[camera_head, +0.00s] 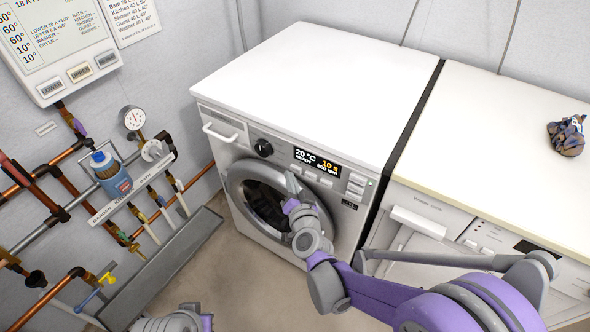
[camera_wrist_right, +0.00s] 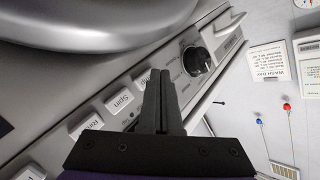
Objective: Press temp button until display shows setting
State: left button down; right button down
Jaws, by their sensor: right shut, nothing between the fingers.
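The washing machine (camera_head: 222,140) stands against the back wall with a round door and dial (camera_head: 263,147). Its display (camera_head: 318,160) reads 20 °C, with "10 s" and what looks like 800 rpm. My right gripper (camera_head: 291,180) is in front of the panel, just below the display's left end. In the right wrist view the shut, empty fingers (camera_wrist_right: 160,78) lie over the button row. The Spin button (camera_wrist_right: 119,98) is beside them and the dial (camera_wrist_right: 196,60) lies beyond.
A second white appliance (camera_head: 470,150) stands on the right, with a crumpled cloth (camera_head: 567,135) on top. Pipes, a gauge (camera_head: 132,118) and a blue bottle (camera_head: 110,174) line the left wall. A wall panel (camera_head: 60,40) lists temperatures. Part of my left arm shows at the bottom edge.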

jog(key=shift+w+d, duration=0.2)
jog(key=shift+w, duration=0.1)
jog(key=shift+w+d, duration=0.25)
jog(key=shift+w, duration=0.05)
dwell(0.6)
jog(key=shift+s+a, duration=0.5)
jog(key=shift+s, duration=0.15)
dwell(0.3)
jog(key=s+a, duration=0.1)
jog(key=s, duration=0.1)
jog(key=s+a+b, duration=0.1)
jog(key=s+a, duration=0.1)
dwell(0.4)
dwell(3.2)
